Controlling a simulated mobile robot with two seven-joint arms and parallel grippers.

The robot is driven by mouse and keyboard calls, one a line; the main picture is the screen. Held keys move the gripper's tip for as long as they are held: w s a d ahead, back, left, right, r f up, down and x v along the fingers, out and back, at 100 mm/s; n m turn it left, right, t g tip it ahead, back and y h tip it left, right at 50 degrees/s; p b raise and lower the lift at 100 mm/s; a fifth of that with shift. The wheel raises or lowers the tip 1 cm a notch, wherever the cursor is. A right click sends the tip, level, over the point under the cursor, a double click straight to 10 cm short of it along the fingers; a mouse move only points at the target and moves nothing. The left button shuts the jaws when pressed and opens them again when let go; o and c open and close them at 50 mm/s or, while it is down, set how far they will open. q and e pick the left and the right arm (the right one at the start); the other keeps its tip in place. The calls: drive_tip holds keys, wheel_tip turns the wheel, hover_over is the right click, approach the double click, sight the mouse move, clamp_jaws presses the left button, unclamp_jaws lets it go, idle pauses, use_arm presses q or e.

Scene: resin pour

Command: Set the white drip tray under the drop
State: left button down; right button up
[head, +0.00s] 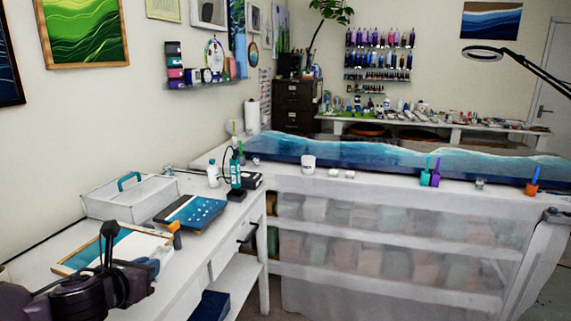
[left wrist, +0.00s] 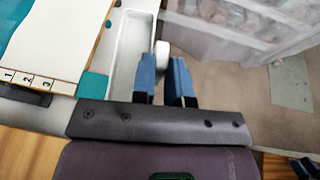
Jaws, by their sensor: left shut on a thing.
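My left gripper (head: 147,267) is low at the left of the head view, over the near end of the white bench. In the left wrist view its two blue fingers (left wrist: 163,80) are closed around a narrow white part. This appears to belong to the white drip tray (left wrist: 127,60), a long shallow tray beside the left finger. The tray lies next to a wood-edged teal and white panel (left wrist: 60,45) marked 1, 2, 3.
A white box with a teal handle (head: 130,197) and a dark blue board (head: 190,212) stand farther along the bench. An orange-headed tool (head: 175,236) lies at the panel's right end. A long table with a blue wave slab (head: 400,160) crosses behind, carrying cups and bottles.

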use_arm(q)
drive_tip(key=s+d+f+n+y+b, duration=0.2)
drive_tip(key=s+d+f+b, duration=0.1)
drive_tip(key=s+d+f, duration=0.4)
wheel_tip(320, 180, down, 3)
drive_tip(key=shift+s+d+r, duration=0.2)
drive_tip(key=shift+s+d, duration=0.2)
drive_tip(key=shift+s, duration=0.8)
use_arm(e)
drive_tip(key=shift+g, duration=0.3)
drive_tip(key=f, duration=0.2)
drive_tip(key=s+f, duration=0.1)
drive_tip(key=f, duration=0.1)
drive_tip(key=shift+f, duration=0.2)
drive_tip(key=shift+w, duration=0.1)
use_arm(q)
drive_tip(key=shift+w+d, duration=0.1)
drive_tip(key=shift+w, duration=0.05)
use_arm(e)
drive_tip(key=shift+w, duration=0.1)
